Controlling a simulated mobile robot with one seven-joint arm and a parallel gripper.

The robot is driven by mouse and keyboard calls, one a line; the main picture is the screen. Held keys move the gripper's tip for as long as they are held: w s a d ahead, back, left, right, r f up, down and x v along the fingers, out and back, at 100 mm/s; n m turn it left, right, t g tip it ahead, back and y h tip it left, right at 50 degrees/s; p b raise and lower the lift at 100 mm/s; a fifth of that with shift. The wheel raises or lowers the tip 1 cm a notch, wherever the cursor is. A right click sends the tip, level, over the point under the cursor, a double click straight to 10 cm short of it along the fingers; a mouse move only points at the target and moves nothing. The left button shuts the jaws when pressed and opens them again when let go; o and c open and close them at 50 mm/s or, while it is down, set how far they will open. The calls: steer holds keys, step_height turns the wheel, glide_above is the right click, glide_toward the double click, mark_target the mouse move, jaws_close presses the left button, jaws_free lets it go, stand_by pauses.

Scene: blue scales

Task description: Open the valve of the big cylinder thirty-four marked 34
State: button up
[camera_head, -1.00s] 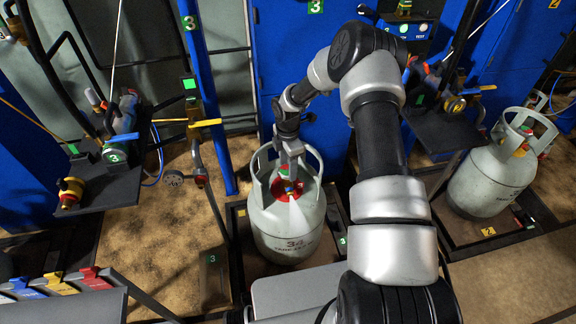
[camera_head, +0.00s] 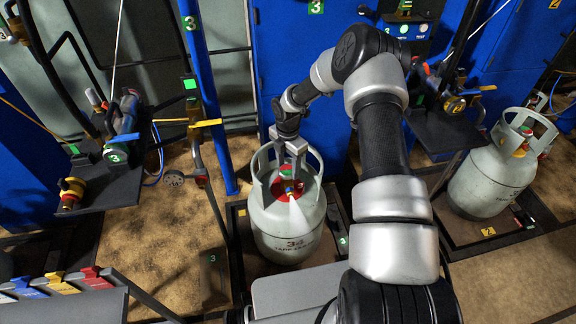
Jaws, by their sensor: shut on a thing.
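The big grey cylinder (camera_head: 288,228) marked 34 stands upright on a dark scale platform, in the middle of the view. A red valve part (camera_head: 286,187) shows on its top, inside the handle collar. My gripper (camera_head: 291,179) reaches down into the collar from above, with its fingers at the valve. It is shut on the valve; the fingertips are small, and the exact grip is hard to see.
Another grey cylinder (camera_head: 493,177) stands on a scale at the right. A black shelf (camera_head: 112,187) with fittings is at the left. A blue post (camera_head: 208,95) rises just left of cylinder 34. Coloured tags (camera_head: 62,283) sit at lower left.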

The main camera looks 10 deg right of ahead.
mark_target(288, 169)
steer(key=o, duration=1)
steer(key=shift+o, duration=0.2)
step_height(288, 169, up, 18)
steer(key=p, duration=0.4)
steer(key=shift+f, duration=0.25)
